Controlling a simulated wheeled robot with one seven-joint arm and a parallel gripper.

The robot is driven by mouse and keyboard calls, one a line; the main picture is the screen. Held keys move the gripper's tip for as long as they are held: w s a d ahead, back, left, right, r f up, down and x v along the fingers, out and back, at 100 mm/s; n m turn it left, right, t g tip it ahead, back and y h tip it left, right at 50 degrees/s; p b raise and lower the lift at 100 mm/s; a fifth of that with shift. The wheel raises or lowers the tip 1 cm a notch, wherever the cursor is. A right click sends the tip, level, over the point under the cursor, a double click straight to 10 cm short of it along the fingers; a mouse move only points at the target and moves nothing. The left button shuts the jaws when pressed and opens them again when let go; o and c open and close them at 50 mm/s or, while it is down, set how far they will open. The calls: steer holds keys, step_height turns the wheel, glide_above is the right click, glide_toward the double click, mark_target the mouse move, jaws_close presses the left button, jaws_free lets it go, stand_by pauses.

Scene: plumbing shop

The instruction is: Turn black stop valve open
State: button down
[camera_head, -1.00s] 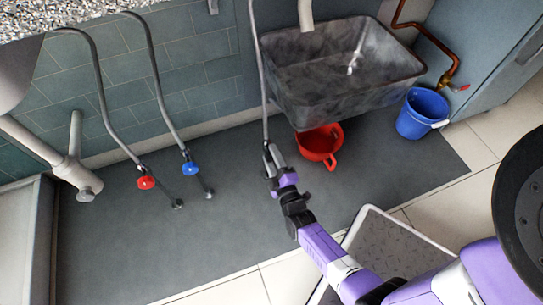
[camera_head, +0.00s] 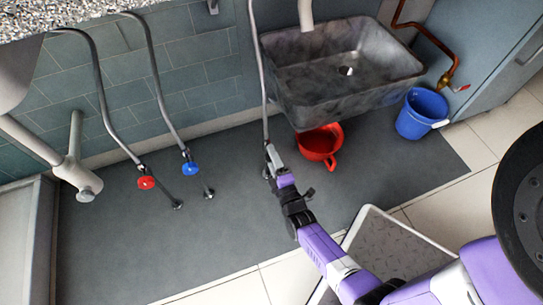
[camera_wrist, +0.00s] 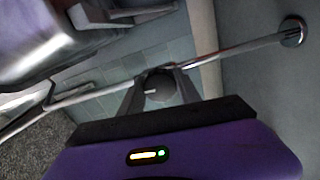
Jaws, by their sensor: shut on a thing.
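The black stop valve's round dark knob (camera_wrist: 160,88) shows in the wrist view, between the two fingers of my gripper (camera_wrist: 158,95). A pale mark shows on the knob's face. A thin metal pipe runs past just behind it. My gripper is shut on the knob. In the head view my gripper (camera_head: 269,158) is at the lower end of the grey hose (camera_head: 260,70), left of the red bucket, and its fingers mostly hide the valve there.
A red-handled valve (camera_head: 146,182) and a blue-handled valve (camera_head: 190,168) stand to the left on their own hoses. A dark sink (camera_head: 345,95) is above a red bucket (camera_head: 320,145); a blue bucket (camera_head: 420,115) stands right.

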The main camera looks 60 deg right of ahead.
steer(key=c, duration=0.9)
jaws_free()
steer(key=shift+o, duration=0.2)
steer(key=p+v, duration=0.2)
steer(key=v, duration=0.6)
steer(key=shift+w, duration=0.1)
